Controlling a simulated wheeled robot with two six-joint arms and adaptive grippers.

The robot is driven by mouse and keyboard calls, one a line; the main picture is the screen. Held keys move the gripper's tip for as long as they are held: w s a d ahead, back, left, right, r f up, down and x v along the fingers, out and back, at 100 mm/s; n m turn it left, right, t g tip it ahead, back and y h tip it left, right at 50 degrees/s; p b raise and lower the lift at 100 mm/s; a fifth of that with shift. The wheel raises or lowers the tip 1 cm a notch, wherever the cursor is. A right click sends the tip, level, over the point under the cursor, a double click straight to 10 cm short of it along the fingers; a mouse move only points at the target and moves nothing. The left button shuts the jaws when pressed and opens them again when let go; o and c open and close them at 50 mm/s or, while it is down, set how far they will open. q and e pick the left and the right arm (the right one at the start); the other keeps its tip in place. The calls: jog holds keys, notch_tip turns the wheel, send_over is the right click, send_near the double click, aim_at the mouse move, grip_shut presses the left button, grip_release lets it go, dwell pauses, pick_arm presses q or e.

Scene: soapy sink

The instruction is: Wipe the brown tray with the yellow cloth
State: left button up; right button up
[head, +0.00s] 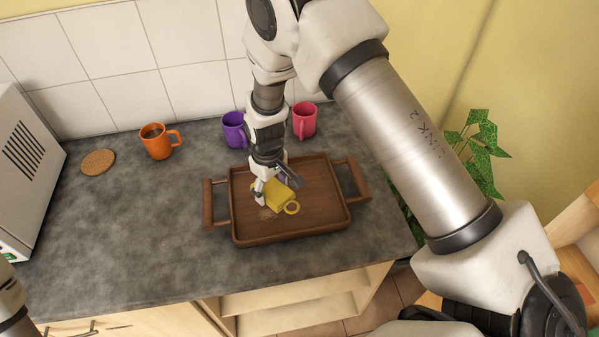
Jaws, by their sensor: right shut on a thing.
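The brown wooden tray (318,205) lies flat on the grey counter, with a handle at its left and right ends. The yellow cloth (279,197) is at the left-middle of the tray, low against its floor. My right gripper (266,192) reaches down from above and is shut on the yellow cloth. A paler brown smudge (267,214) shows on the tray floor beside the cloth. My left gripper is out of view; only a bit of my left arm shows at the lower left edge.
An orange mug (157,142) with dark liquid stands near a cork coaster (98,162). A purple mug (234,131) and a pink mug (305,120) stand behind the tray. A white appliance (28,165) is at the left. The counter left of the tray is clear.

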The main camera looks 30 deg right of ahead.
notch_tip(320, 180, up, 2)
jog(key=shift+s+r+p, duration=0.1)
jog(key=shift+p, duration=0.4)
